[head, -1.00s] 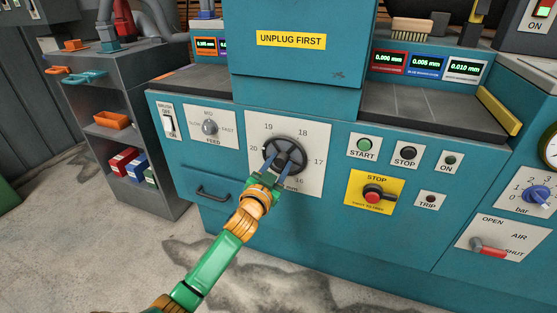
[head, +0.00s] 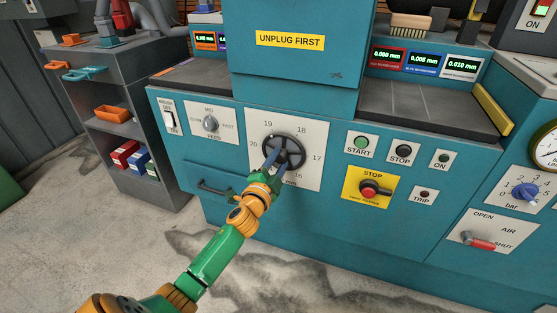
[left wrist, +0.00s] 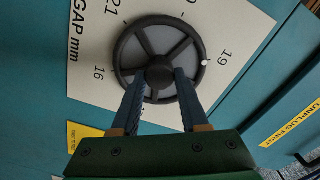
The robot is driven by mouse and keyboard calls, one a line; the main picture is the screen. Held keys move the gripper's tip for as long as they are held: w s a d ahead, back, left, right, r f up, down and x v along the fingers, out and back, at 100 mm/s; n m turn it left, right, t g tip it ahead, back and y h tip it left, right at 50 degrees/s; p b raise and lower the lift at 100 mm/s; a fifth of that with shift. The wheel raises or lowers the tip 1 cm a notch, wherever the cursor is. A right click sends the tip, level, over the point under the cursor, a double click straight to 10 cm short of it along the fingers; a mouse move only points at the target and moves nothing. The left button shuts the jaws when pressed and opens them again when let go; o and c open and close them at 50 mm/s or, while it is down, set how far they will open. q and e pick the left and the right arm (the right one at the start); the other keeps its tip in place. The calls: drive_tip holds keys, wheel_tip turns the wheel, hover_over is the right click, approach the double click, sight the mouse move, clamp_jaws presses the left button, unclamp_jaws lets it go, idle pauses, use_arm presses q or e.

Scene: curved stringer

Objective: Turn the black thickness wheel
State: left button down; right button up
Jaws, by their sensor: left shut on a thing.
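The black thickness wheel (head: 283,153) is a spoked handwheel on a white dial plate marked with numbers from 16 to 20 and more, on the front of the teal machine. My left gripper (head: 274,160) reaches it from below. In the left wrist view the wheel (left wrist: 132,48) shows a white dot (left wrist: 204,62) on its rim near the 19. There the two blue fingers of the left gripper (left wrist: 160,82) reach in over the rim and close on the central hub from both sides. My right gripper is in neither view.
Left of the dial are the feed knob (head: 210,124) and a drawer handle (head: 214,188). To the right are the START button (head: 362,144) and the red STOP knob (head: 369,190) on a yellow plate. The floor in front is clear.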

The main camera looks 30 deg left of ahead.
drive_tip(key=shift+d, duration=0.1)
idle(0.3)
use_arm(q)
drive_tip(key=shift+c, duration=2.1)
unclamp_jaws()
drive_tip(key=shift+s, duration=0.2)
drive_tip(key=p+v, duration=0.1)
drive_tip(key=v, duration=0.5)
drive_tip(key=shift+s, duration=0.4)
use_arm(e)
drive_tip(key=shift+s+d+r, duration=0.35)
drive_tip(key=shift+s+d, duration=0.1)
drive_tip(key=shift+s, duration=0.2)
